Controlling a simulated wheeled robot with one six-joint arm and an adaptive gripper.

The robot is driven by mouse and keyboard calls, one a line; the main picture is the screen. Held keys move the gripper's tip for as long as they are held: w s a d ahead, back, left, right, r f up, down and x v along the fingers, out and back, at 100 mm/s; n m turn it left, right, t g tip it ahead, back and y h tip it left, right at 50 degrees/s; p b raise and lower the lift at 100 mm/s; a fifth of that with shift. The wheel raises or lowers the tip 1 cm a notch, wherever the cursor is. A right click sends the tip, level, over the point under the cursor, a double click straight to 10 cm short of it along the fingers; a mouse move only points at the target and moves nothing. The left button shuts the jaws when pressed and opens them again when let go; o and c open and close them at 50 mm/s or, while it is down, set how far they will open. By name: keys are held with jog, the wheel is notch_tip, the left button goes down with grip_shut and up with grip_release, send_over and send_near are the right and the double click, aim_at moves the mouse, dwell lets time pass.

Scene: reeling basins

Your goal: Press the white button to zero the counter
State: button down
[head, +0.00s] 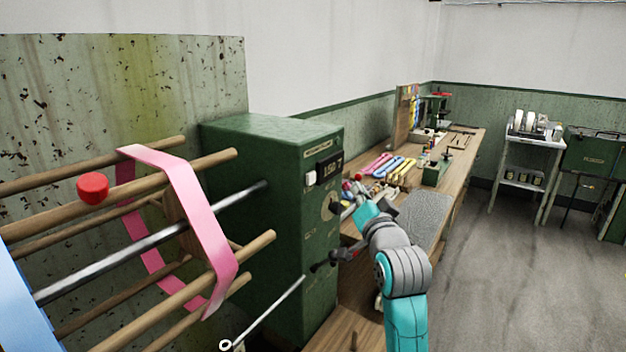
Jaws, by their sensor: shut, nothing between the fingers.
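My gripper (348,194) is at the end of my turquoise and grey arm, to the right of the button and slightly lower. It is shut and empty. It looks apart from the button, though its depth is hard to judge. My wrist partly hides the fingers, which blend with the clutter behind.
A wooden reel (208,160) with a pink band (190,200) and a red knob (93,188) fills the left. A round dial (328,205) and a dark crank handle (322,267) stick out below the counter.

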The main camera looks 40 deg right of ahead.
jog(key=shift+w+a, duration=0.5)
jog(key=shift+w, duration=0.9)
jog(key=shift+w+a, duration=0.55)
jog(key=shift+w, duration=0.8)
jog(key=shift+w+a, duration=0.5)
jog(key=shift+w, duration=0.9)
jog(key=shift+w, duration=0.1)
jog(key=shift+w+a, duration=0.15)
jog(key=shift+w, duration=0.15)
jog(key=shift+w+a, duration=0.15)
jog(key=shift+w, duration=0.3)
jog(key=shift+s, duration=0.15)
jog(key=shift+s+d, duration=0.3)
jog(key=shift+s, duration=0.45)
jog(key=shift+s+d, duration=0.3)
jog(key=shift+s, duration=0.5)
jog(key=shift+s+d, duration=0.25)
jog(key=shift+s, duration=0.5)
jog(key=shift+s+d, duration=0.3)
jog(key=shift+s, duration=0.5)
